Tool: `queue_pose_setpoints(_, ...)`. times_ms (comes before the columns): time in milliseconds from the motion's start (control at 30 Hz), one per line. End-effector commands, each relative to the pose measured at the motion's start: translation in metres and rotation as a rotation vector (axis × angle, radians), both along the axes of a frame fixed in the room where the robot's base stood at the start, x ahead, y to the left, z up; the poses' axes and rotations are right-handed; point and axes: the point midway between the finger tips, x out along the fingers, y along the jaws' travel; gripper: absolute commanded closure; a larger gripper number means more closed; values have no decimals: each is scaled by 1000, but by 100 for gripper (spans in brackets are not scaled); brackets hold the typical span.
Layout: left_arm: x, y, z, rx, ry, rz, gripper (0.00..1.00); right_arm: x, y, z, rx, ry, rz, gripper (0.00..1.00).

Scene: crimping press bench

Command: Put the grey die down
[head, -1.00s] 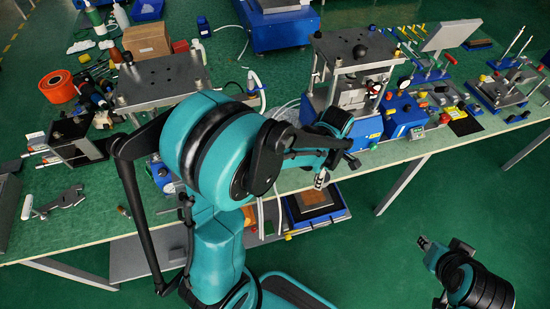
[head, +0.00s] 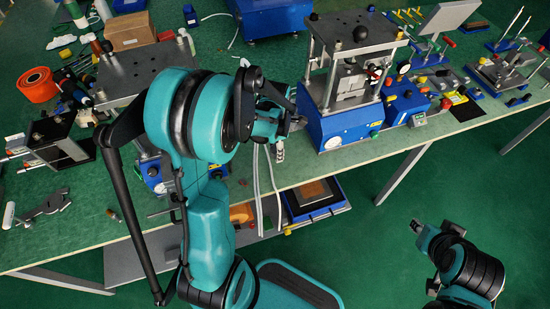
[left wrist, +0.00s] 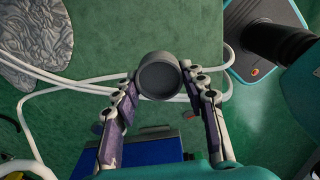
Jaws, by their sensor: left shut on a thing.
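The grey die (left wrist: 160,76) is a round, dark grey cylinder with a recessed face, seen in the left wrist view. My left gripper (left wrist: 158,88) is shut on it, with one finger at each side. In the head view my left gripper (head: 280,150) is at the bench's front edge, left of the blue press (head: 345,120). The die cannot be made out there, and the gripper's exact height is unclear. My right gripper (head: 418,226) is at the lower right, away from the bench; its fingers are too small to read.
White hoses (left wrist: 75,84) run behind the die. A blue tray (head: 318,214) is below the bench top. A grey plate stand (head: 150,80) is to the left, and a grey tool (head: 45,205) lies at the left front. Bare bench (head: 325,168) shows before the press.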

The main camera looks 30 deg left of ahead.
Motion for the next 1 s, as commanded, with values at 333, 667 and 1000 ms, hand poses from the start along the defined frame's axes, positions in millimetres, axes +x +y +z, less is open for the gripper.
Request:
queue_pose_setpoints(333, 0, 4, -38, 0, 0, -1, 85, 0, 0, -20, 0, 0, 0, 70)
queue_pose_setpoints(667, 0, 4, -43, 0, 0, -1, 85, 0, 0, -21, 0, 0, 0, 70)
queue_pose_setpoints(1000, 0, 4, -45, 0, 0, -1, 37, 0, 0, -23, 0, 0, 0, 70)
